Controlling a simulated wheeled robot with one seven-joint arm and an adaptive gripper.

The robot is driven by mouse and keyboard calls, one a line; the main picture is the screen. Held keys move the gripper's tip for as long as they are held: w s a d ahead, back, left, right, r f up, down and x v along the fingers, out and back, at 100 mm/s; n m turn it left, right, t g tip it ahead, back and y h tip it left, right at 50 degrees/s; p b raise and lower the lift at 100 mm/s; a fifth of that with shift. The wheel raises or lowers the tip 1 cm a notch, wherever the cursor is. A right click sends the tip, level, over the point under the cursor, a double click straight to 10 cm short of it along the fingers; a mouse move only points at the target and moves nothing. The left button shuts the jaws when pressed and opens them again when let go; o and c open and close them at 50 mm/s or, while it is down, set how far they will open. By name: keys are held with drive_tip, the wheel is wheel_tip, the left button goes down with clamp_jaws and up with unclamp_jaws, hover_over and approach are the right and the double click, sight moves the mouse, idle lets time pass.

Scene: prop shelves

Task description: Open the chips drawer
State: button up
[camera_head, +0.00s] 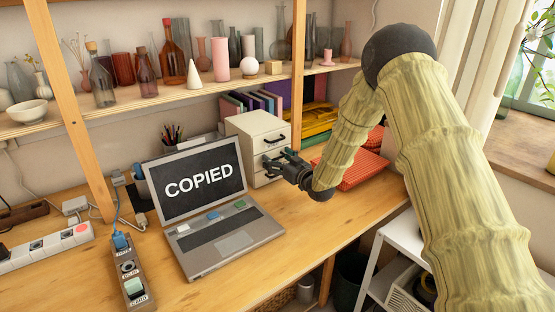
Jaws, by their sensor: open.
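A small white drawer cabinet (254,128) stands at the back of the desk, behind and to the right of the laptop. Its drawers are stacked, with dark handles; the top handle (274,139) is clear to see. The drawers look closed. I cannot read any label for chips on them. My gripper (276,162) is open, its fingers pointing left at the front of the cabinet around the middle drawer. It hides part of the middle and lower drawers. I cannot tell whether the fingers touch a handle.
An open laptop (200,190) reading "COPIED" stands left of the cabinet. A red textured box (349,171) lies right of my gripper. Several vases line the shelf (215,87) above. The front right desk is clear.

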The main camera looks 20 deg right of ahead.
drive_tip(key=shift+s+r, duration=0.1)
drive_tip(key=shift+r, duration=0.1)
drive_tip(key=shift+c, duration=1)
clamp_jaws()
